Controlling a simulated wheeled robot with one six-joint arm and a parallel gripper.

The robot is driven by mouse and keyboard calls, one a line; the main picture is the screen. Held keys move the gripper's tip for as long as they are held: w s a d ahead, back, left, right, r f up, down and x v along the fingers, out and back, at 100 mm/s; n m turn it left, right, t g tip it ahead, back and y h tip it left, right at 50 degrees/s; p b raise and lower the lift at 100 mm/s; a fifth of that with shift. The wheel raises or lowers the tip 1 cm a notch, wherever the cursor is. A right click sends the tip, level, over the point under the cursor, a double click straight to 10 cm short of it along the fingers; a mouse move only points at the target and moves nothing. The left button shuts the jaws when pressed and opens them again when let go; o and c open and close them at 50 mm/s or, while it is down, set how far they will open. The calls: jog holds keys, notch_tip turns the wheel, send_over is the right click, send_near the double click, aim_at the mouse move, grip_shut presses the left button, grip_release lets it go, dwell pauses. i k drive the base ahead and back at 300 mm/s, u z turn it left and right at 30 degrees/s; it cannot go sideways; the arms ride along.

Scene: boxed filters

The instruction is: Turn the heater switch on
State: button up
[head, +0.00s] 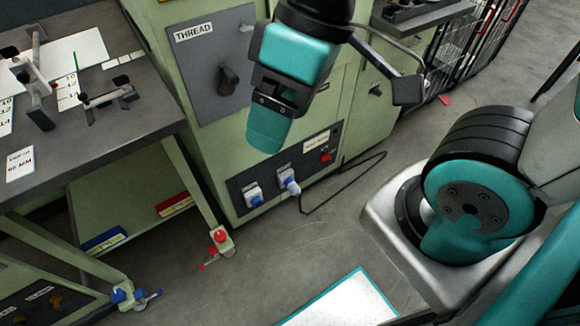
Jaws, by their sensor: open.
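No switch in the head view carries a label I can read as heater. A black rotary knob (228,80) sits on a grey panel marked THREAD (205,105) on the green machine. Lower down, a dark panel (320,160) holds a red switch (325,157) and two blue-and-white sockets (253,196). A dark panel (40,300) at the bottom left has small knobs and labels too small to read. My gripper (270,118) is open and empty, pointing down in front of the machine, right of the rotary knob. It hides part of the machine's front.
A workbench (120,125) with metal fixtures and paper cards stands at the left. A teal-edged white board (345,305) lies at the bottom; floor between is clear.

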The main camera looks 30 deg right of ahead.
aim_at(324, 158)
jog(key=u, duration=0.5)
jog(key=k, duration=1.7)
jog(key=z, duration=0.75)
jog(key=i, duration=1.05)
jog(key=u, duration=0.05)
